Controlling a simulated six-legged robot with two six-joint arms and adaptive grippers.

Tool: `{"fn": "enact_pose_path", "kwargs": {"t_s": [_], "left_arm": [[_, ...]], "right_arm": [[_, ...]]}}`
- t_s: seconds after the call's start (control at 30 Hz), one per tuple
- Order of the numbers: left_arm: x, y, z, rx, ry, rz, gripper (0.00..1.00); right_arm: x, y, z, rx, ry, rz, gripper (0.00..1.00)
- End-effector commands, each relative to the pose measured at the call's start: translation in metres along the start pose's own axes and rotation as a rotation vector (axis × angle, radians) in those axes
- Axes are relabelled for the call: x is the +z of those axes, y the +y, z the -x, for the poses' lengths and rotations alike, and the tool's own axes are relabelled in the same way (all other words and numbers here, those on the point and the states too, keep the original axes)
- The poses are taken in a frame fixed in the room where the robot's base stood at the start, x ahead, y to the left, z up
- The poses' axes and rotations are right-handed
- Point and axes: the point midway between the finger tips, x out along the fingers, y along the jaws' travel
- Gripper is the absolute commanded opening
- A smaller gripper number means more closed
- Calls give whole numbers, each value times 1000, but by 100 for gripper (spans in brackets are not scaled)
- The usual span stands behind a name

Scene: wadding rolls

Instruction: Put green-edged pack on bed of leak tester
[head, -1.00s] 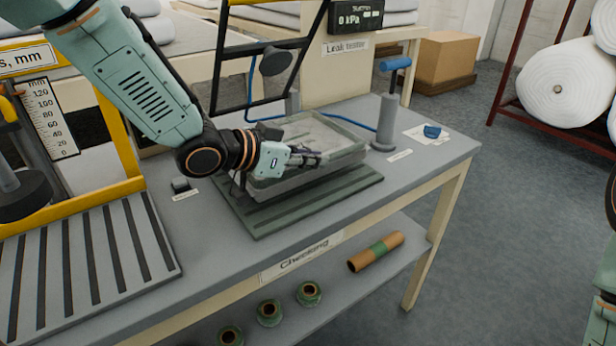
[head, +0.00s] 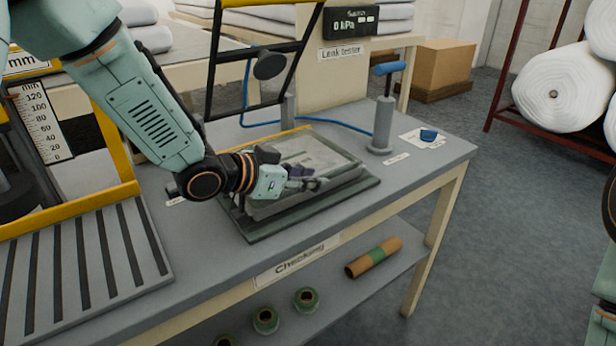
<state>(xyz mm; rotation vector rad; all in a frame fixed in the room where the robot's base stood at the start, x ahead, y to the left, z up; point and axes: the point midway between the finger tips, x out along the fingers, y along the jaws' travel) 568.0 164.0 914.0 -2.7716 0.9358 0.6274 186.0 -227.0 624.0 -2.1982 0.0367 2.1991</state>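The pack (head: 325,157) is a flat grey slab on or just above the dark green bed (head: 262,231) of the leak tester, on the checking bench. Its green edging is hard to make out now. My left gripper (head: 306,184) is at the pack's near side and appears shut on it; its fingers are small and dark against the grey. The gripper and forearm hide the pack's left part. Whether the pack's underside touches the bed all over cannot be told. My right gripper is out of view.
A blue-handled pump (head: 382,125) and a blue item (head: 428,135) are to the right. A slatted measuring stand (head: 80,265) is at left. Rolls lie on the lower shelf.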

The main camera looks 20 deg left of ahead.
Motion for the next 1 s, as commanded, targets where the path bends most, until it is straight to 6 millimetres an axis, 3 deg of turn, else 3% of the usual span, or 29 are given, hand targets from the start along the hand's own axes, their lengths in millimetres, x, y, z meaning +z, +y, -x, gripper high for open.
{"fn": "enact_pose_path", "kwargs": {"t_s": [0.37,1.0], "left_arm": [[-4,0,4,-1,0,2,33],[-5,-2,73,-5,3,6,33]], "right_arm": [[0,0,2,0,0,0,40],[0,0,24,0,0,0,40]]}}
